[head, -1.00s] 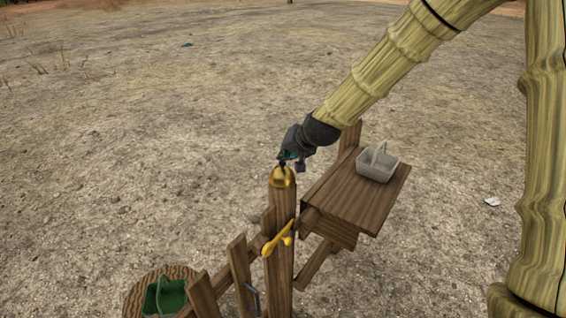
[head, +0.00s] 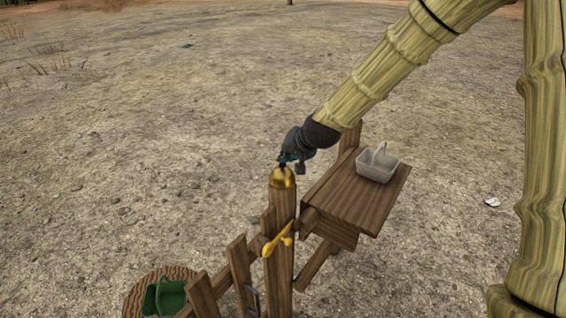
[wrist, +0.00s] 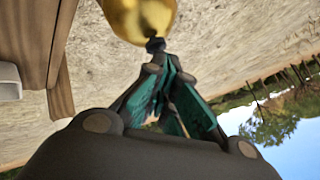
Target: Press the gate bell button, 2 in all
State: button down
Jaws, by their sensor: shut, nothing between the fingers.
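The gold bell (head: 282,179) sits on top of the upright wooden post. My gripper (head: 284,165) is just above the bell in the head view, pointing down with its fingers together and empty. In the wrist view the bell (wrist: 138,16) is at the top edge, and the dark fingertips (wrist: 155,45) are right at its crown. I cannot tell whether they touch it. The button itself is not clearly distinguishable behind the fingertips.
A yellow lever (head: 277,239) is on the post below the bell. A wooden shelf (head: 345,205) to the right bears a grey basket (head: 377,172). A green basket (head: 149,302) stands on a round stump (head: 131,300) at lower left. Open dry ground lies beyond.

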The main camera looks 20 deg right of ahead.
jog(key=shift+r+p, duration=0.7)
jog(key=shift+r, duration=0.25)
notch_tip(320, 180, up, 5)
jog(key=p, duration=0.3)
jog(key=shift+p, duration=0.35)
dwell(0.3)
